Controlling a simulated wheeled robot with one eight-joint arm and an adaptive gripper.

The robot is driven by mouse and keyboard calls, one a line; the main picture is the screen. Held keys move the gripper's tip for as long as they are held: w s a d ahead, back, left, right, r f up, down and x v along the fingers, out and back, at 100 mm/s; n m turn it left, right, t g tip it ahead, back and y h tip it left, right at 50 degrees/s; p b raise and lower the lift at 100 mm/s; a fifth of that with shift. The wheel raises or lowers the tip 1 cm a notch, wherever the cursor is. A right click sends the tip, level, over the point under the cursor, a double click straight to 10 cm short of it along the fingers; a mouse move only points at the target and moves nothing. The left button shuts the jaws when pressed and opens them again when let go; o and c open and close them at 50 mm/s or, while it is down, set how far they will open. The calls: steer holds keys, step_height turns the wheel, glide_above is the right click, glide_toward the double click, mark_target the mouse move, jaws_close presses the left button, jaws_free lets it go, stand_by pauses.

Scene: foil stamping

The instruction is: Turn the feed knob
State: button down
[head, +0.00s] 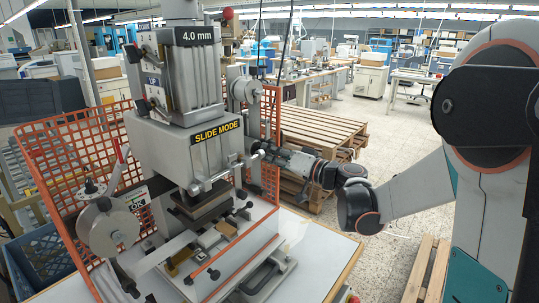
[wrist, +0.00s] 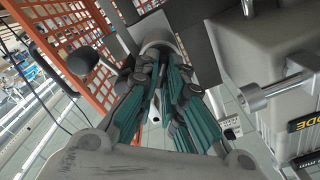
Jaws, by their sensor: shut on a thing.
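The foil stamping press fills the left half of the head view, with a "SLIDE MODE" label (head: 217,132) on its head. My gripper (head: 270,151) reaches in from the right, at the right side of the press head. In the wrist view my gripper (wrist: 160,70) has its dark and teal fingers closed around a grey round knob (wrist: 158,44), which looks like the feed knob. The fingers hide part of its sides. In the head view the knob is too small and covered to make out clearly.
A bar handle (head: 213,180) sticks out at the press front; its round end (wrist: 250,97) shows right of the fingers in the wrist view. An orange mesh guard (head: 75,150) stands around the press. Wooden pallets (head: 315,130) lie behind my gripper. Floor beyond is open.

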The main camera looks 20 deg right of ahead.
steer(key=shift+f, duration=0.1)
steer(key=c, duration=1.7)
jaws_free()
steer(key=v, duration=1.2)
